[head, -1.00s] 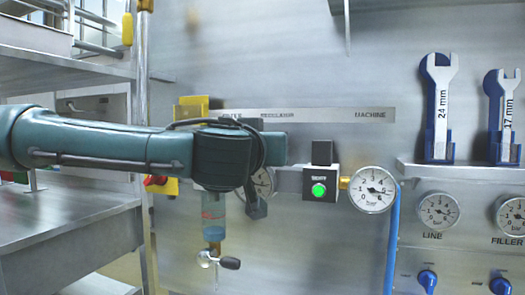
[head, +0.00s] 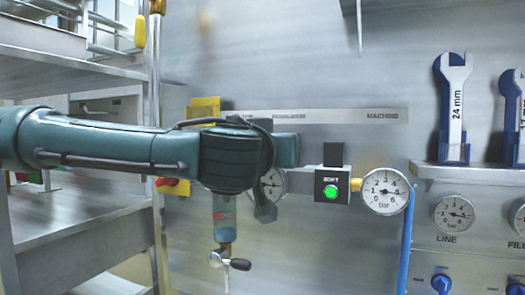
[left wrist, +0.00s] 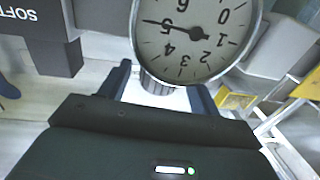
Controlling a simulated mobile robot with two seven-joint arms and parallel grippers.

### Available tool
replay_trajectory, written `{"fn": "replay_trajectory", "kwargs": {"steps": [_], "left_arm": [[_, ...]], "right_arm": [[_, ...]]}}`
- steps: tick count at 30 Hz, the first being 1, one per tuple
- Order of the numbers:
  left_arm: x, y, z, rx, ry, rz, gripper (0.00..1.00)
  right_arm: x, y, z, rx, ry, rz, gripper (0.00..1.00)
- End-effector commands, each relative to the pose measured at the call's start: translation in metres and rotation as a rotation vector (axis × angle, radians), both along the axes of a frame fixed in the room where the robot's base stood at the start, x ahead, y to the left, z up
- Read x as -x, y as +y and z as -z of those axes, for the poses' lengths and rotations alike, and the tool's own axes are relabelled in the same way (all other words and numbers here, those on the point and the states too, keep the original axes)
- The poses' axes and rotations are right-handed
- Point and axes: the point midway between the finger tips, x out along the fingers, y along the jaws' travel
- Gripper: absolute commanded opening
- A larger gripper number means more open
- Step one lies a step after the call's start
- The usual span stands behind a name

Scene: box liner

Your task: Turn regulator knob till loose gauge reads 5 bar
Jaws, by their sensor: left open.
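The regulator gauge (left wrist: 195,35) fills the top of the left wrist view, upside down, its needle at about 5. In the head view this gauge (head: 272,183) is partly hidden behind my arm. A ribbed grey part, apparently the regulator knob (left wrist: 157,88), shows just below the dial between the fingers of my left gripper (left wrist: 160,92). The fingers are open, with gaps visible beside the knob. The machine-side gauge (head: 384,191) hangs right of the green-lit box, its needle near 5. I cannot tell which gauge is the loose one. My right gripper is out of view.
The soft start box (head: 332,187) sits right of the regulator. A filter bowl (head: 224,215) hangs below my arm. A blue hose (head: 407,245) runs down from the machine-side gauge. A 24 mm wrench (head: 454,107) and line gauge (head: 454,213) are at right. A metal shelf (head: 80,210) stands left.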

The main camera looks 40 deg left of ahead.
Motion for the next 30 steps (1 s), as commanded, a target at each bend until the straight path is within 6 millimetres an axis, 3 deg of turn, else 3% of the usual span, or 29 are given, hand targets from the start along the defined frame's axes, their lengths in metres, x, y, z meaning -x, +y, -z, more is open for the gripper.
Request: {"fn": "replay_trajectory", "kwargs": {"steps": [9, 15, 21, 30], "left_arm": [[0.066, -0.024, 0.002, -0.003, -0.005, 0.003, 0.63], [0.098, -0.035, 0.001, -0.001, -0.003, 0.001, 0.63], [0.111, -0.040, 0.001, -0.002, 0.001, 0.001, 0.63], [0.112, -0.040, 0.001, -0.001, 0.001, 0.000, 0.63]], "right_arm": [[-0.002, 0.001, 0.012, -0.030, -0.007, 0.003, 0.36], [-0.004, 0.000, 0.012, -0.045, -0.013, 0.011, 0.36], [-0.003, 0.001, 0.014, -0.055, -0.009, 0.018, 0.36], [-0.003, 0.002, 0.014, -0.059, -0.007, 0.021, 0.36]]}}
